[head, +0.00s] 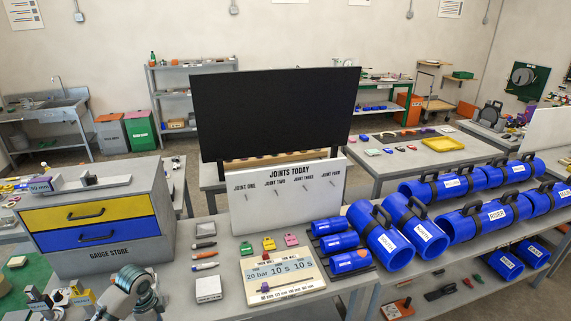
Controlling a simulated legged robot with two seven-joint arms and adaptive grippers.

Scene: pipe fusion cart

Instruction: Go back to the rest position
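A grey jointed arm link with teal bands (135,292), which looks like part of my own arm, shows at the bottom left in front of the bench. I make out no gripper fingers on it. My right arm and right gripper are outside the picture. No object is visibly held.
A gauge store cabinet (103,223) stands behind the arm link. The bench holds a joints board (290,200) below a black screen (272,113), a timer panel (283,275), coloured tags and tools, and several blue pipes (380,239). Small grey and yellow parts (73,294) crowd the lower left.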

